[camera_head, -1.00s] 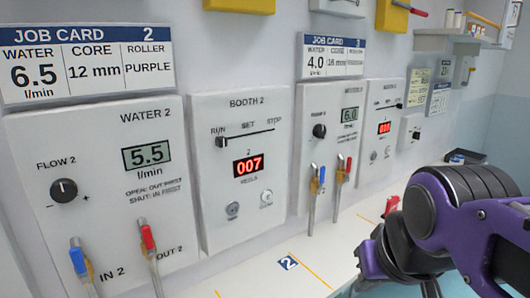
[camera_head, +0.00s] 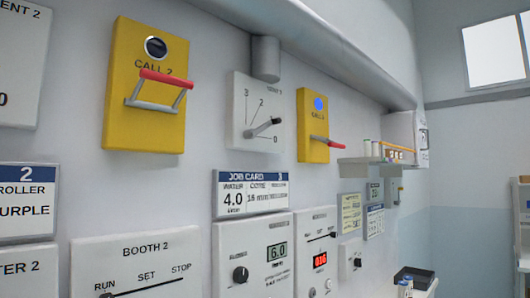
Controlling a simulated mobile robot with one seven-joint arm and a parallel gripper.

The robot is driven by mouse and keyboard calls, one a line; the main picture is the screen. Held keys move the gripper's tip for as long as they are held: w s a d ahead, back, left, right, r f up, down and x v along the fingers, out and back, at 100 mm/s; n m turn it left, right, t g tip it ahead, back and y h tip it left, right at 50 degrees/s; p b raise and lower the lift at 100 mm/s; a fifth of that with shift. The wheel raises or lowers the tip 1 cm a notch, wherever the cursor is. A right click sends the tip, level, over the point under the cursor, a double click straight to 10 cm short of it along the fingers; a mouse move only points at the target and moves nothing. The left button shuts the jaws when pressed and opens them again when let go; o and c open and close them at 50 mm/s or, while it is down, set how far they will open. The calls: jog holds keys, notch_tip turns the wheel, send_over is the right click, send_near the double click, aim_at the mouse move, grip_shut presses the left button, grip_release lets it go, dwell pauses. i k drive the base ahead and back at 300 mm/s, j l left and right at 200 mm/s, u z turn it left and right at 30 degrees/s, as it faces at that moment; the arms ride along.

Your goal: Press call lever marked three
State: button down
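A nearer yellow box marked CALL 2 (camera_head: 118,90) is at the left, with a dark round lamp (camera_head: 155,47) and a red-handled lever (camera_head: 165,78). My gripper is not in view now.
Between the call boxes is a white dial plate (camera_head: 241,112) with a grey pointer. Below are the job card (camera_head: 249,193) and control panels (camera_head: 254,265). A shelf (camera_head: 360,160) with small items juts out at right. A grey duct (camera_head: 318,45) runs above.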

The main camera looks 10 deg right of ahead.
aim_at(330, 144)
jog(key=i+l+z, duration=0.1)
jog(key=l, duration=0.35)
jog(key=i+l, duration=0.3)
jog(key=l, duration=0.15)
jog(key=i+l+z, duration=0.15)
jog(key=l, duration=0.3)
jog(key=i+l+z, duration=0.1)
jog(key=i+l, duration=0.4)
jog(key=l, duration=0.3)
jog(key=k+j+u, duration=0.1)
jog(key=k+j, duration=0.2)
jog(key=k+j+z, duration=0.15)
jog(key=k, duration=0.2)
jog(key=i+l, duration=0.4)
jog(key=i, duration=0.15)
